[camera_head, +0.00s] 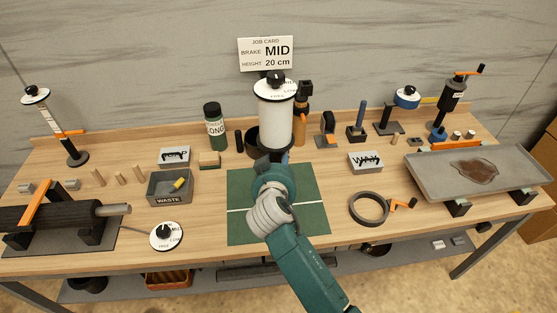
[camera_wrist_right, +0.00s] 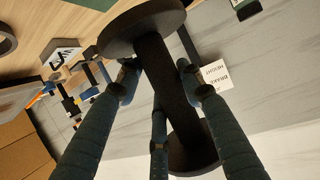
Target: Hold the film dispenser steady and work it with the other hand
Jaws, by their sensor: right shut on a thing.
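The film dispenser (camera_head: 276,118) stands upright behind the green mat, with a white roll and a dial with a black knob (camera_head: 275,77) on top. My right gripper (camera_head: 270,163) reaches to its lower part, and the hand hides its fingers in the head view. In the right wrist view, its fingers (camera_wrist_right: 158,75) are closed around a dark shaft (camera_wrist_right: 170,90) between two dark discs. I take this to be the dispenser's handle. My left gripper is not in view. A card behind reads brake MID, height 20 cm (camera_head: 266,54).
The green mat (camera_head: 236,205) is clear beside my arm. A waste bin (camera_head: 170,200) and a loose dial (camera_head: 166,236) are left. A black ring with an orange handle (camera_head: 369,208) and a grey tray with a brown stain (camera_head: 430,178) are right. A green bottle (camera_head: 215,128) stands behind.

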